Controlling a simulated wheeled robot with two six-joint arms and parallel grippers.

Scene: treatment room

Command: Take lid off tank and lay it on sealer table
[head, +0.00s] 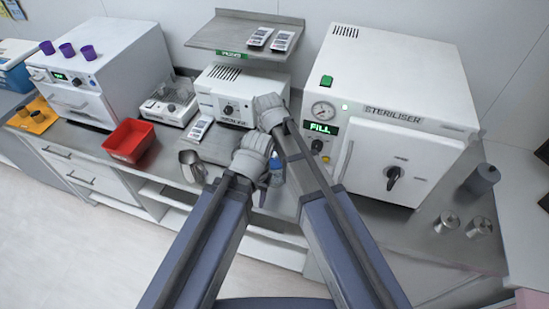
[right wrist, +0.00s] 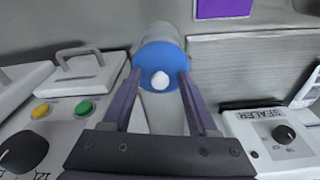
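A small white bath-like tank (head: 163,115) stands on the worktop left of the sealer (head: 222,105). In the right wrist view a pale lid (right wrist: 88,76) with an arched handle lies at the left, on a white unit with yellow and green buttons. My right gripper (head: 268,108) is in front of the sealer's right side. In the wrist view its fingers are apart, with a blue round-ended object (right wrist: 160,58) seen between them; contact is unclear. My left gripper (head: 252,158) is lower, over the worktop's front; its fingers are hard to make out.
A metal jug (head: 191,166) and a red tray (head: 129,141) are to the left. The large steriliser (head: 392,130) fills the right, and a shelf (head: 225,34) hangs above the sealer. Pouches (head: 200,128) lie near the sealer.

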